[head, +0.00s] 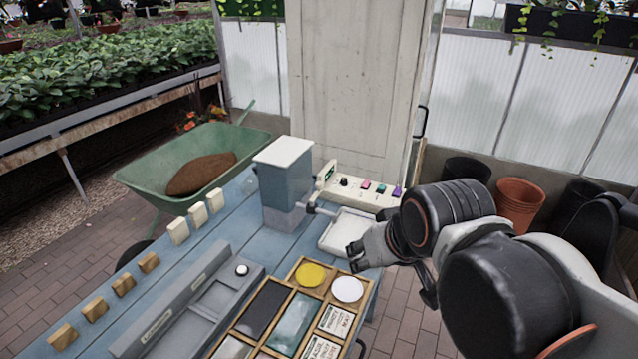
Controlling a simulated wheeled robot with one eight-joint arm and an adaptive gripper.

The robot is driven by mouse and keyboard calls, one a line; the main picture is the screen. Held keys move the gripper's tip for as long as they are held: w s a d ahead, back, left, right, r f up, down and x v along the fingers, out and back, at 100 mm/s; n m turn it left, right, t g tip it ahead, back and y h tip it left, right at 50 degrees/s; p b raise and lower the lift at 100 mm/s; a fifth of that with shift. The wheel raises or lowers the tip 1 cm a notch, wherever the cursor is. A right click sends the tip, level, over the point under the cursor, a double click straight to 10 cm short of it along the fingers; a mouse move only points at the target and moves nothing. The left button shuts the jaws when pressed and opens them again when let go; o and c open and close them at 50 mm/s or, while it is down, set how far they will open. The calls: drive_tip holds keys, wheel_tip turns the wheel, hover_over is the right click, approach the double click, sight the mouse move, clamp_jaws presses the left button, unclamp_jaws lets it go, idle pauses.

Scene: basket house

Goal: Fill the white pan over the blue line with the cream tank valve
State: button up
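The white pan (346,231) is a shallow square tray on the blue table, beside the tank. A blue line in it cannot be made out. The tank (283,180) is a grey-blue upright box with a white lid. A short pipe (322,209) runs from its lower right side towards the pan. A cream panel (357,188) behind the pan carries a black knob and small coloured parts; I cannot tell which part is the valve. My gripper (359,257) is at the pan's near right edge. Nothing shows in it, and its finger opening is unclear.
A wooden sectioned tray (288,258) with yellow and white discs lies in front. A grey rail (180,312) and several wooden and cream blocks (178,231) are on the left. A green wheelbarrow (150,172) stands behind the table; pots (519,201) stand right.

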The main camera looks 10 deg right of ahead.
drive_tip(key=w+r+p, duration=0.2)
drive_tip(key=w+r, duration=0.3)
drive_tip(key=w, duration=0.3)
drive_tip(key=n+g+p, duration=0.1)
drive_tip(key=g+p, duration=0.2)
drive_tip(key=p, duration=0.4)
hover_over(320, 184)
drive_tip(key=s, duration=0.6)
wheel_tip(320, 184, down, 4)
drive_tip(key=b+x, duration=0.1)
drive_tip(key=x, duration=0.3)
drive_tip(key=b+x, duration=0.1)
drive_tip(key=x, duration=0.9)
drive_tip(key=shift+w+r+b, duration=0.2)
drive_tip(key=shift+w+b, duration=0.15)
drive_tip(key=shift+b, duration=0.05)
clamp_jaws()
